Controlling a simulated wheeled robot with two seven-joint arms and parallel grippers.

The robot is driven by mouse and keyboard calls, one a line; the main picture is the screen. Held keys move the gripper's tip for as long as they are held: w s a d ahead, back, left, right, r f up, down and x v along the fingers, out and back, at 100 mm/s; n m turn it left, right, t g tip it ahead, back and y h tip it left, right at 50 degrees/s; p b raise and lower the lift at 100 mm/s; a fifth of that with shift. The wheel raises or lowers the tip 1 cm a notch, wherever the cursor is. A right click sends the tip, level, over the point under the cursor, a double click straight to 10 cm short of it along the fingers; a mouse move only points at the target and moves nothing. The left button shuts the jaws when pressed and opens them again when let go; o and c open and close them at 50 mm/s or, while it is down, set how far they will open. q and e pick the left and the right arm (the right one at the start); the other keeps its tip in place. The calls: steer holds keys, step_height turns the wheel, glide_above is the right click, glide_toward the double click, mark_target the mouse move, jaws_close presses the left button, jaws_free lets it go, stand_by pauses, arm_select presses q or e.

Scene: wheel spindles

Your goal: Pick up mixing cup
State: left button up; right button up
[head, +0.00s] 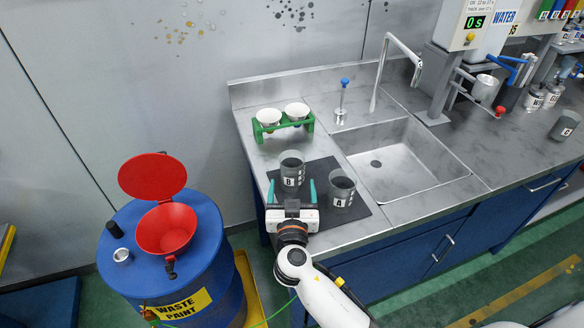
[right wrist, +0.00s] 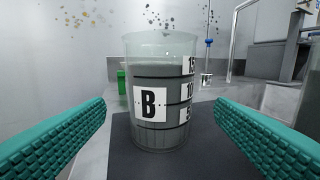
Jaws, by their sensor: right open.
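A clear mixing cup marked B (head: 292,171) stands upright on a dark mat (head: 325,168) on the counter, with dark grey content and scale marks. A second cup marked A (head: 341,188) stands to its right on the same mat. My right gripper (head: 292,190) is open at the near side of cup B. In the right wrist view, cup B (right wrist: 158,95) stands ahead and between the two teal fingers, with a gap on each side. The fingers do not touch it. My left gripper is not in view.
A green rack (head: 283,128) with two white cups stands behind the mat. A sink (head: 400,160) with a tap lies to the right. A blue waste paint barrel (head: 190,260) with a red funnel stands at the left. Another grey cup (head: 565,125) stands at the far right.

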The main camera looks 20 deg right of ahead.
mark_target(292, 166)
steer(key=shift+x, duration=0.9)
steer(key=shift+w+d+r+p, duration=0.1)
steer(key=shift+w+p, duration=0.15)
steer(key=shift+p, duration=0.15)
steer(key=p+x, duration=0.1)
steer(key=x, duration=0.1)
steer(key=p+x, duration=0.1)
steer(key=x, duration=0.1)
steer(key=shift+r, duration=0.2)
steer(key=shift+w+d+f, duration=0.1)
steer(key=shift+w, duration=0.2)
steer(key=shift+s, duration=0.1)
steer(key=shift+c, duration=0.2)
steer(key=c, duration=1.1)
steer(key=shift+o, duration=0.2)
step_height(292, 166, up, 10)
